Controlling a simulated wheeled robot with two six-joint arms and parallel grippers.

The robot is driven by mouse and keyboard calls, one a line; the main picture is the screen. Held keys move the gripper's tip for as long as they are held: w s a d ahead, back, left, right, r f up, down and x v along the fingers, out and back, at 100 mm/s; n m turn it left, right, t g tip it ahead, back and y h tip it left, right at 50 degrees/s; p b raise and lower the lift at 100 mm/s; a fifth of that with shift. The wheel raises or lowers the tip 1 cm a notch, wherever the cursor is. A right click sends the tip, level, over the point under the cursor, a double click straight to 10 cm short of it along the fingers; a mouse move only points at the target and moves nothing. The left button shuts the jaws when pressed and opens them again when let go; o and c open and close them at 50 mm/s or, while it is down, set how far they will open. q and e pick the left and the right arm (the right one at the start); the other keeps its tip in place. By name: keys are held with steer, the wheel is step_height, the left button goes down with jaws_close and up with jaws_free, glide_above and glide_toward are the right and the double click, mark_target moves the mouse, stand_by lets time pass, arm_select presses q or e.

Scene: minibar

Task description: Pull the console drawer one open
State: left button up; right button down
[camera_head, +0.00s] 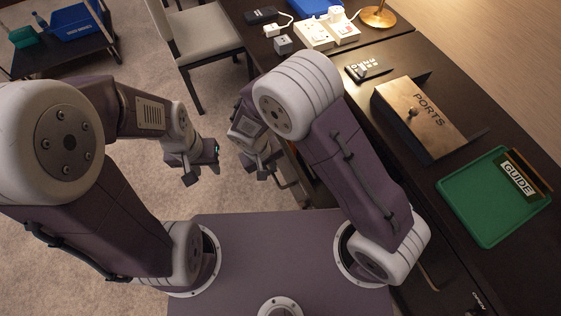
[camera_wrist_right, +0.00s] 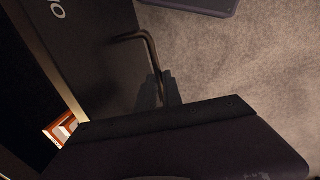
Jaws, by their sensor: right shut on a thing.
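The dark console drawer front (camera_wrist_right: 95,60), with part of a white letter, fills the left of the right wrist view. Its bronze bar handle (camera_wrist_right: 134,37) sticks out from it. My right gripper (camera_wrist_right: 158,93) is shut on this handle. Beyond the front's light edge is a dark gap with an orange and white box (camera_wrist_right: 64,128), so the drawer appears partly open. In the head view my right gripper (camera_head: 262,167) is low beside the console, and my right arm hides much of the drawer. My left gripper (camera_head: 202,166) is open and empty over the carpet.
The dark console top (camera_head: 400,150) carries a wooden PORTS box (camera_head: 425,112), a green GUIDE tray (camera_head: 480,215) and white sockets (camera_head: 315,33). A chair (camera_head: 200,35) stands at the back. The carpet left of the console is mostly free.

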steer(key=shift+s+a, duration=0.3)
steer(key=shift+a, duration=0.5)
steer(key=c, duration=1.5)
jaws_free()
steer(key=r+p, duration=0.1)
steer(key=r, duration=0.2)
steer(key=a+r, duration=0.1)
steer(key=r, duration=0.2)
steer(key=r+p, duration=0.1)
steer(key=r, duration=0.2)
steer(key=shift+s+a+p, duration=0.3)
steer(key=shift+s+p, duration=0.05)
